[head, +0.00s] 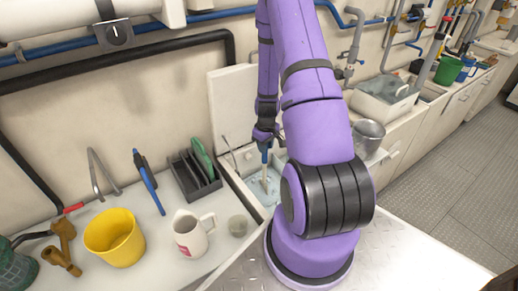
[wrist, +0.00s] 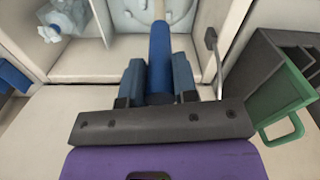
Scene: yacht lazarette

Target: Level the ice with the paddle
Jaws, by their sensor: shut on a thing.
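My gripper (head: 266,143) is shut on the blue handle of the paddle (head: 265,157), over the ice bin. In the wrist view the blue handle (wrist: 160,58) stands between my gripper's two blue fingers (wrist: 158,82). The paddle's pale lower end reaches down into the white-walled bin (head: 236,180) in the head view. Pale bluish ice (head: 257,189) lies in the bin around it. Clear ice lumps (wrist: 66,18) also show in a compartment at the upper left of the wrist view. My arm hides the bin's right part in the head view.
A black rack (head: 196,178) with a green item stands left of the bin. A white jug (head: 190,236), a yellow bucket (head: 114,238) and a blue-handled tool (head: 147,182) are on the counter. A raised white lid (head: 232,105) stands behind the bin. A metal pot (head: 369,133) is at right.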

